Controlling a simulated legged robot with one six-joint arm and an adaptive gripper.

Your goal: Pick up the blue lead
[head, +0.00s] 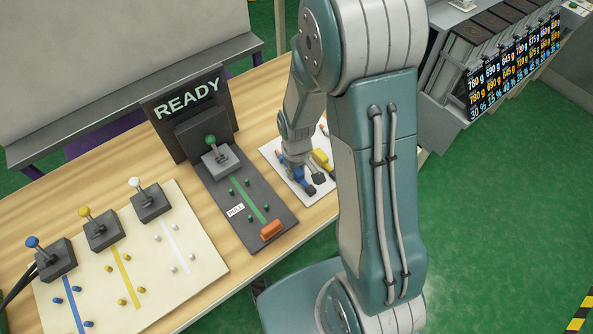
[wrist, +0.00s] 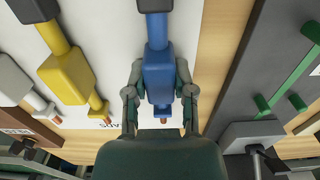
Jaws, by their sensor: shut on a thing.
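The blue lead (wrist: 157,78) lies between the two fingers of my gripper (wrist: 160,70) in the wrist view, with a finger against each side of its blue body. Its dark end points to the top of the picture and its copper-coloured tip toward my palm. In the head view the blue lead (head: 301,182) shows just below my gripper (head: 296,165), over the near left part of a white board (head: 287,187). I cannot tell whether it touches the board. My upper arm hides part of the board.
A yellow lead (wrist: 68,76) and a white lead (wrist: 14,82) lie left of the blue one in the wrist view. A dark panel (head: 233,196) with a green-knobbed lever stands left of the board. Several coloured levers sit on a cream panel (head: 128,264).

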